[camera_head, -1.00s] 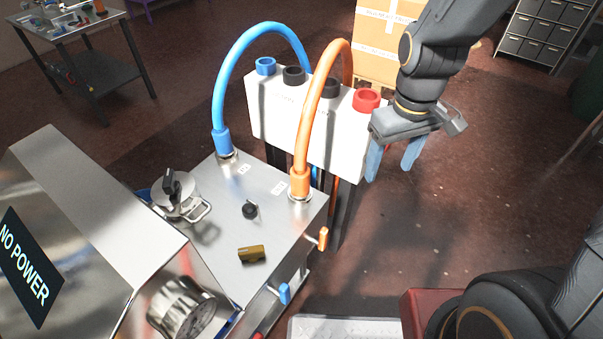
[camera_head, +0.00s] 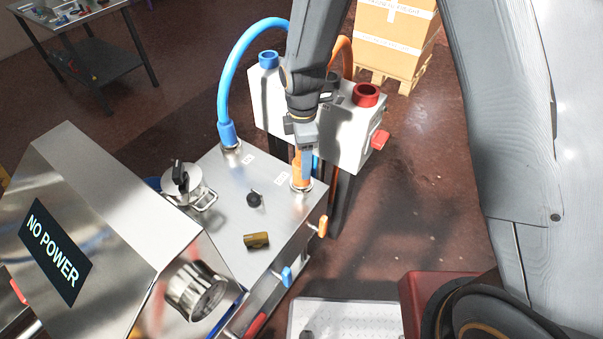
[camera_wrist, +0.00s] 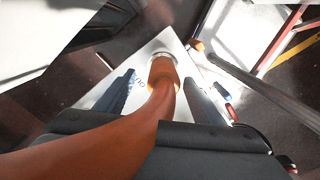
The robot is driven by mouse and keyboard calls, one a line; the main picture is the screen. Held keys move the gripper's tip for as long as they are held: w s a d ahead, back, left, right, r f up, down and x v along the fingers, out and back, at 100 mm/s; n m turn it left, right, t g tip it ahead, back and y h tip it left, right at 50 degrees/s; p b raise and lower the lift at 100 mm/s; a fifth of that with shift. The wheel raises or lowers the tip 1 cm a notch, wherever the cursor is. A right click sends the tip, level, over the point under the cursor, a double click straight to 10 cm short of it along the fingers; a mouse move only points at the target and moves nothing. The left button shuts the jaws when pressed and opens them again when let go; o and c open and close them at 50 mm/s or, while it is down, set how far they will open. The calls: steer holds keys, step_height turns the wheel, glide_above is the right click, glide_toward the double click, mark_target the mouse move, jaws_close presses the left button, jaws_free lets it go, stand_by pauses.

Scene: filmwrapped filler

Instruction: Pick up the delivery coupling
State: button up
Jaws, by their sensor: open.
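An orange hose (camera_head: 343,55) arches down to an orange coupling (camera_head: 297,182) seated upright in a ringed socket at the steel deck's right corner. My gripper (camera_head: 306,172) is over it, open, and hides part of it. In the wrist view the orange coupling (camera_wrist: 163,72) lies between the two spread fingers of my gripper (camera_wrist: 160,80), with gaps at both sides. A blue hose (camera_head: 228,75) ends in a blue coupling (camera_head: 227,133) at the deck's back left. I cannot read which coupling is labelled delivery.
A white panel with a blue socket (camera_head: 268,60) and a red socket (camera_head: 366,95) stands behind the deck. A lidded steel pot (camera_head: 183,184), a black knob (camera_head: 254,200) and a brass piece (camera_head: 256,241) are on the deck. Orange (camera_head: 322,227) and blue (camera_head: 287,276) levers stick out in front.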

mark_target(296, 180)
steer(key=f, duration=0.1)
steer(key=f+p, duration=0.1)
steer(key=f, duration=0.1)
steer(key=shift+s+a, duration=0.1)
steer(key=shift+s, duration=0.3)
steer(key=shift+f+p, duration=0.4)
steer(key=shift+f, duration=0.4)
steer(key=shift+w, duration=0.1)
steer(key=c, duration=1.5)
steer(key=shift+r, duration=0.2)
